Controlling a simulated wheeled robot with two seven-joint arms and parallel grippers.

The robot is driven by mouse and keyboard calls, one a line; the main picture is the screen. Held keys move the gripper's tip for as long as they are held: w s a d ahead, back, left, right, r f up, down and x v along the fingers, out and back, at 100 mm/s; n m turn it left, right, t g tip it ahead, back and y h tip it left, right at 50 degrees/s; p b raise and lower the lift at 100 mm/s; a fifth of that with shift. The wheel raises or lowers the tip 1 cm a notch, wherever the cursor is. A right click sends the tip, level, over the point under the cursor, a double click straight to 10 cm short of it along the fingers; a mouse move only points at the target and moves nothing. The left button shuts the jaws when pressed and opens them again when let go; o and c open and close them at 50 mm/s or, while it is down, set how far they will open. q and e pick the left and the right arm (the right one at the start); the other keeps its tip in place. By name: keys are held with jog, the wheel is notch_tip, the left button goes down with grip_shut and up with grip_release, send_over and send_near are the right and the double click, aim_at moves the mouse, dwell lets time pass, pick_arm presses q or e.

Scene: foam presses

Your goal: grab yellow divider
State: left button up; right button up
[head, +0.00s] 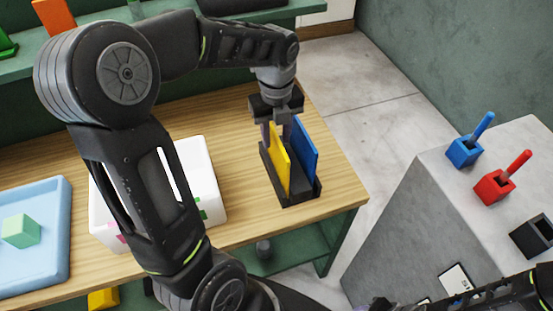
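The yellow divider (280,158) stands upright in a black slotted holder (302,197) on the wooden table, beside a blue divider (305,150) to its right. My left gripper (276,134) points down from above at the divider's upper end. Its two fingers are apart, one on each side of the yellow divider's top. Contact between fingers and divider cannot be made out. My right arm shows only at the lower right edge; its gripper is out of view.
A white box (208,190) stands left of the holder, partly behind my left arm. A light blue tray (58,205) with a green foam cube (21,231) is at far left. A grey stand (400,215) at right carries blue, red and black blocks. The table's right edge is near the holder.

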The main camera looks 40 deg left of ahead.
aim_at(277, 150)
pick_arm(q)
notch_tip(277, 150, down, 6)
jog(key=b, duration=0.4)
jog(key=shift+r, duration=0.25)
jog(key=shift+r, duration=0.1)
dwell(0.4)
grip_shut()
dwell(0.4)
